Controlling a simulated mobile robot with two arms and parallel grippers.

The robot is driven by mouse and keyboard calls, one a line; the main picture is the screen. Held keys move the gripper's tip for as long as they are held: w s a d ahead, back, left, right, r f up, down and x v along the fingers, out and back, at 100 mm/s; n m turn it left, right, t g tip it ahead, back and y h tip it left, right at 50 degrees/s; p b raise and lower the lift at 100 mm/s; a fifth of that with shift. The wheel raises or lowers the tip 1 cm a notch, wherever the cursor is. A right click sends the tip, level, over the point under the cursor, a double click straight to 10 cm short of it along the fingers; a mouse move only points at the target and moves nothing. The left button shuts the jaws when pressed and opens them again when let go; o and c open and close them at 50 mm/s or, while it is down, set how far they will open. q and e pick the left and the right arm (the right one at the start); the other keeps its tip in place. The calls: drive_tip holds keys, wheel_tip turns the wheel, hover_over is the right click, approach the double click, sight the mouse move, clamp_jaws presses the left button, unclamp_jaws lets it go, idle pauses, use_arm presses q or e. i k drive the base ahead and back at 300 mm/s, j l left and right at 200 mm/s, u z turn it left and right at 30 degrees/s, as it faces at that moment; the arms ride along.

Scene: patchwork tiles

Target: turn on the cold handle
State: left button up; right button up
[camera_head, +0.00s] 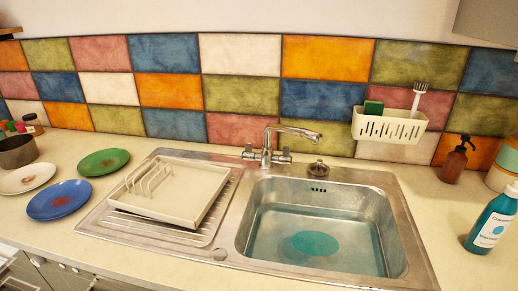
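A chrome faucet (267,146) stands behind the sink, with its spout reaching right over the basin. It has two small handles at its base: a left handle (249,152) and a right handle (284,156). No marking shows which one is cold. No water stream is visible from the spout. The metal sink basin (243,222) holds what looks like bluish water, with a teal round thing (315,243) in it. Neither of my grippers is in view.
A white dish rack (180,213) sits left of the basin. Green (103,162), blue (60,200) and white (27,178) plates lie further left. A teal bottle (491,222) and brown bottle (455,163) stand right. A caddy (388,127) hangs on the tiles.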

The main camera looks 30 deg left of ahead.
sight(248, 154)
drive_tip(key=k+j+z, duration=0.15)
drive_tip(key=j+z, duration=0.2)
drive_tip(key=k+j+z, duration=0.15)
drive_tip(key=j+z, duration=0.2)
drive_tip(key=j, duration=0.1)
